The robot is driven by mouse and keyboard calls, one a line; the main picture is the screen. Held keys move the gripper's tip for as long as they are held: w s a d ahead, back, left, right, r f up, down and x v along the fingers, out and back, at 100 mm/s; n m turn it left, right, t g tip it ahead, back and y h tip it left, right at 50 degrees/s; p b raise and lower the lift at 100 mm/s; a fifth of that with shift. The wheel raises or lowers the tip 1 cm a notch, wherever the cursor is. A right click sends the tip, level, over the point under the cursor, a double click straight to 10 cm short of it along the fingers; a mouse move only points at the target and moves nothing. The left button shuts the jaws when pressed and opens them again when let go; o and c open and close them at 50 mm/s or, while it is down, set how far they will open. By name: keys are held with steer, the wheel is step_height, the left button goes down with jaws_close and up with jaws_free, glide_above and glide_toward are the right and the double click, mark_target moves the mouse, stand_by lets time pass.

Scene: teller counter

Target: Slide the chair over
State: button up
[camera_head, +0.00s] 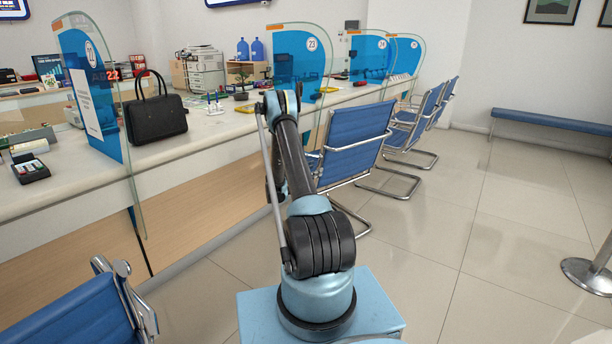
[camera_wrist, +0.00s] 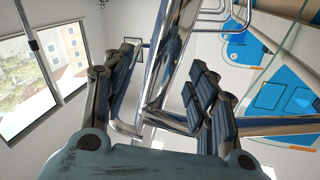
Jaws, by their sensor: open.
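The blue chair (camera_head: 352,145) with a chrome frame stands at the counter (camera_head: 190,147), just right of my arm in the head view. Another blue chair (camera_head: 75,315) shows partly at the lower left. In the wrist view my gripper (camera_wrist: 164,65) is open, with its dark fingers spread apart. Shiny chrome tubing (camera_wrist: 152,100) of a chair shows between the fingers. I cannot tell whether the fingers touch it. In the head view my own arm hides most of the gripper.
More blue chairs (camera_head: 427,103) line the counter farther back. Clear partitions and a black handbag (camera_head: 156,115) stand on the counter. A blue bench (camera_head: 552,121) runs along the right wall. A metal post base (camera_head: 590,277) stands at the right edge. The tiled floor between is clear.

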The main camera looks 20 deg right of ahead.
glide_above(326, 178)
steer(key=shift+a, duration=0.1)
stand_by(0.3)
jaws_close()
